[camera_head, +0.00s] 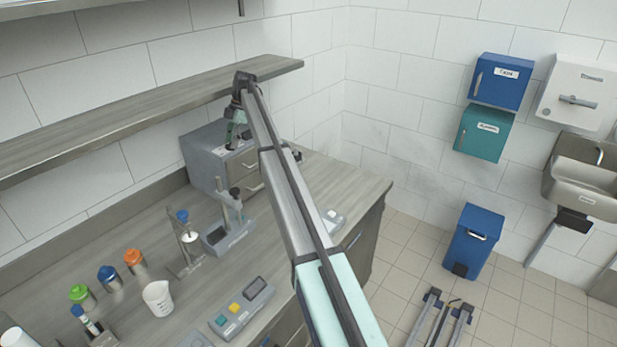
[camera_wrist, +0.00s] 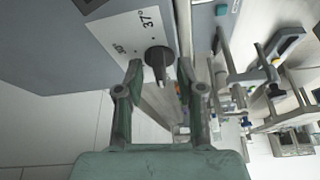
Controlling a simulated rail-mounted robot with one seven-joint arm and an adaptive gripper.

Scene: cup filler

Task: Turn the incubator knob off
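The incubator appears to be the grey box (camera_head: 208,152) at the back of the counter, under the shelf. In the wrist view, its white label panel (camera_wrist: 112,30) reads 37°, with a second marking too small to read surely. The dark round incubator knob (camera_wrist: 158,56) sticks out from this panel; its setting is not clear. My gripper (camera_wrist: 160,72) is open, its two fingertips on either side of the knob with small gaps visible. In the head view my gripper (camera_head: 236,127) is at the box, and the knob cannot be made out.
A wooden shelf (camera_head: 130,118) runs above the counter. A grey stand device (camera_head: 228,222) is close in front of the box. Bottles with coloured caps (camera_head: 133,262), a white beaker (camera_head: 158,298) and a button device (camera_head: 241,308) occupy the counter's front.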

